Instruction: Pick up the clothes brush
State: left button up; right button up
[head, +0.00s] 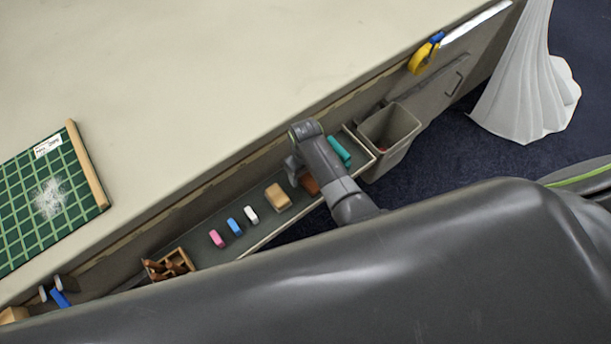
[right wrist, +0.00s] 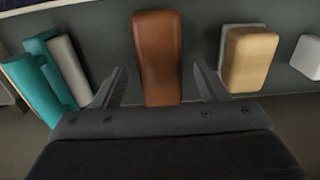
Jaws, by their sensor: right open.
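A long brown rounded block (right wrist: 158,50), which I take for the clothes brush, lies in the grey trough along the table's edge. No bristles show on it. In the head view the brown brush (head: 310,185) is partly hidden by my right arm. My right gripper (right wrist: 159,72) is open, with one finger on either side of the brush's near end. I cannot tell how far above it the fingers are. In the head view the right gripper (head: 294,163) is over the trough. My left gripper is not in view.
Beside the brush lie a tan block with a white layer (right wrist: 250,60) and teal rolls (right wrist: 40,80). White (head: 251,215), blue (head: 234,226) and pink (head: 217,238) pieces lie further left in the trough (head: 202,252). A grey bin (head: 402,128) hangs at right.

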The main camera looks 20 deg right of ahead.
jog(key=c, duration=1.1)
notch_tip(320, 180, up, 12)
jog(key=r+p, duration=0.1)
jog(key=p, duration=1.3)
notch_tip(320, 180, up, 5)
send_over(306, 174)
jog(key=shift+a, duration=0.1)
